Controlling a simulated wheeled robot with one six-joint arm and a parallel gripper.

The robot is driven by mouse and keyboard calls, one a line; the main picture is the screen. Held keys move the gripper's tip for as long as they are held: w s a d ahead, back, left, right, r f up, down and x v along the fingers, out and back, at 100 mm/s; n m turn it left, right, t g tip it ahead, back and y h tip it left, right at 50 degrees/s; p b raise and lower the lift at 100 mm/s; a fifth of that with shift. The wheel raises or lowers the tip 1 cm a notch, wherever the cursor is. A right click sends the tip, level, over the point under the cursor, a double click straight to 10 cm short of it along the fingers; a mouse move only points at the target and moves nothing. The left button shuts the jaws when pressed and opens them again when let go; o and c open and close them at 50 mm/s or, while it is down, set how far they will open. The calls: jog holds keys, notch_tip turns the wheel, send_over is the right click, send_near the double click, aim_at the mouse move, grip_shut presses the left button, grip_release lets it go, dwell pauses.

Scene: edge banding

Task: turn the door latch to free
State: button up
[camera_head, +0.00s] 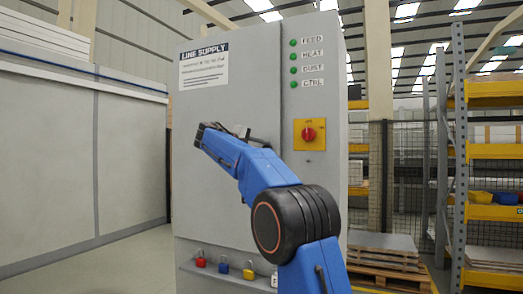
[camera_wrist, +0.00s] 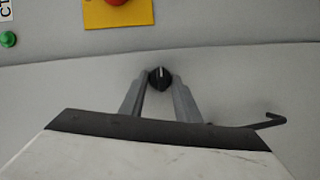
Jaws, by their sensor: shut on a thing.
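The door latch (camera_wrist: 159,79) is a small black round knob with a white mark on the grey door of the supply cabinet (camera_head: 255,85). The white mark points about straight up in the wrist view. My gripper (camera_wrist: 160,85) has one finger on each side of the knob and is shut on it. In the head view my blue arm reaches up to the cabinet front. There the latch and my fingertips are hidden behind the arm.
A red switch on a yellow plate (camera_head: 300,143) sits right of my arm, below several green lamps. A thin black bent rod (camera_wrist: 262,124) shows beside my gripper. Shelving (camera_head: 459,150) stands at the right.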

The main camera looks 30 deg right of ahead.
jog(key=shift+f, duration=0.1)
jog(key=o, duration=1)
jog(key=shift+o, duration=0.2)
jog(key=v, duration=1.7)
jog(key=shift+a, duration=0.15)
jog(key=shift+s, duration=0.1)
